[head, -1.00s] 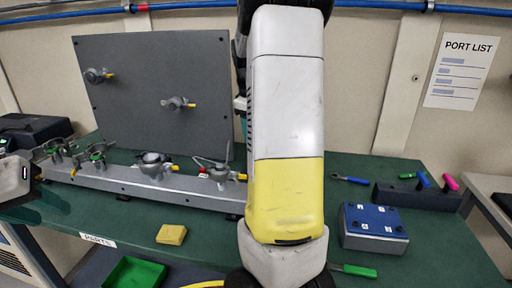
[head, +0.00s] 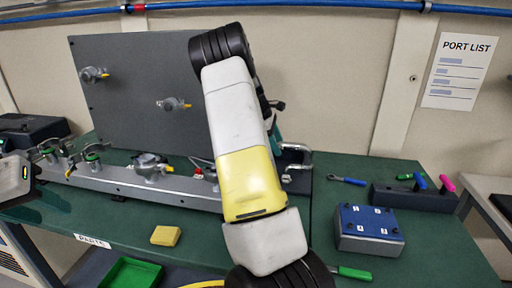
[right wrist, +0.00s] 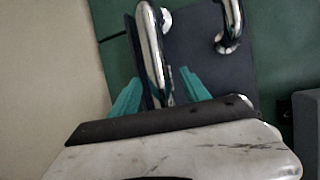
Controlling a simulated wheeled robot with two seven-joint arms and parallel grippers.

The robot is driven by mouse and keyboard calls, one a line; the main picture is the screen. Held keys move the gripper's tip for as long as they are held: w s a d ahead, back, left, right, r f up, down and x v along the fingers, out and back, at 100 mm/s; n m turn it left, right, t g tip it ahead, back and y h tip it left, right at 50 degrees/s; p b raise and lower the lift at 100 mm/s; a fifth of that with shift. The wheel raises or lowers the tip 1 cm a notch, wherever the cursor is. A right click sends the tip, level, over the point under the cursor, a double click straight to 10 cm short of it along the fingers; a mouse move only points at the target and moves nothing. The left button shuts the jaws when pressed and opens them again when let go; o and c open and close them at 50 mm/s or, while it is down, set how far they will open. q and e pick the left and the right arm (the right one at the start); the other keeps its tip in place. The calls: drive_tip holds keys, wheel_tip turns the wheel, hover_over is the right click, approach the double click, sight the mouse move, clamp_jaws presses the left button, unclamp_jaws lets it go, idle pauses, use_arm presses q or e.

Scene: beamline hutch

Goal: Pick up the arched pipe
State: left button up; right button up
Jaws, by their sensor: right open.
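The arched pipe (head: 304,157) is a shiny chrome tube by a dark block at the back of the green bench, partly hidden behind my right arm in the head view. In the right wrist view one chrome length of pipe (right wrist: 150,45) runs down between the teal fingers of my right gripper (right wrist: 158,92). The gripper is open, with a finger on either side of this length; contact cannot be told. A second bent chrome length (right wrist: 232,25) stands further right over a dark plate. My left gripper (head: 22,195) is at the left edge, partly cut off; its jaws are unclear.
A grey rail (head: 130,182) with several valve fittings lies along the bench before a dark upright panel (head: 140,70). A blue-topped box (head: 370,222), a tool block (head: 412,198), a yellow sponge (head: 166,236) and a green bin (head: 132,272) are around.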

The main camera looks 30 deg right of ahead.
drive_tip(key=shift+s+d+f, duration=0.1)
drive_tip(key=shift+d+f, duration=0.15)
drive_tip(key=shift+f, duration=0.25)
clamp_jaws()
wheel_tip(320, 180, up, 10)
drive_tip(key=shift+r, duration=0.1)
idle(0.4)
